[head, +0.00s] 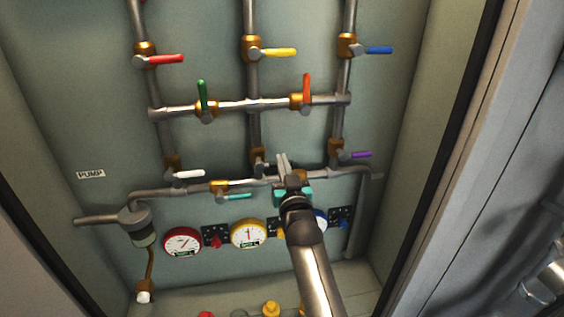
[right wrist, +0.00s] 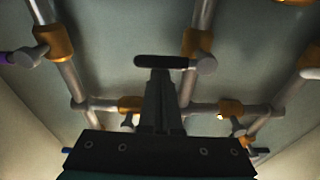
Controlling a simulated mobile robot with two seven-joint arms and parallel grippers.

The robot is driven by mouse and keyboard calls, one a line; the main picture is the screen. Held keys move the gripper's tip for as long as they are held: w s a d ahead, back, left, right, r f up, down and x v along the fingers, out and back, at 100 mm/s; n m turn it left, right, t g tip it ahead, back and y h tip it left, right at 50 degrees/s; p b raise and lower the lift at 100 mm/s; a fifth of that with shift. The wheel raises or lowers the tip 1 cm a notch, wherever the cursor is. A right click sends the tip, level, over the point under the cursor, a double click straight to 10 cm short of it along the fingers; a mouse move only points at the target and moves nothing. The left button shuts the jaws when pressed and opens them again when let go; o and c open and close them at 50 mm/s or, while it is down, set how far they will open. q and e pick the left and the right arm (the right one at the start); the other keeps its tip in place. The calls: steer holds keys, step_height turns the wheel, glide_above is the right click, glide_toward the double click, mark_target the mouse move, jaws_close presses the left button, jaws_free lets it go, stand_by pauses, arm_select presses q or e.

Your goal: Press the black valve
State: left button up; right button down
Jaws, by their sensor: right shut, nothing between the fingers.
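The black valve handle (right wrist: 160,62) lies level across the middle of the right wrist view, joined to a brass valve body (right wrist: 197,42) on a pipe. In the head view that brass body (head: 258,158) shows just left of my right gripper, and the black handle is hidden or too dark to tell there. My right gripper (head: 282,158) is shut and empty. In the right wrist view its fingertips (right wrist: 160,76) reach the handle's lower edge and overlap it in the picture; whether they touch cannot be told. My left gripper is not in view.
A white handle (head: 188,174), a teal handle (head: 240,196) and a purple handle (head: 360,154) sit on nearby pipes. Green (head: 202,95) and orange (head: 306,88) handles stand above. A red gauge (head: 183,242) and a yellow gauge (head: 248,234) are below. Cabinet walls flank both sides.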

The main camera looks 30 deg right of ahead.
stand_by(0.5)
step_height(320, 180, up, 4)
steer(key=p, duration=0.4)
steer(key=b+v, duration=0.1)
steer(key=v, duration=0.8)
steer(key=shift+f, duration=0.2)
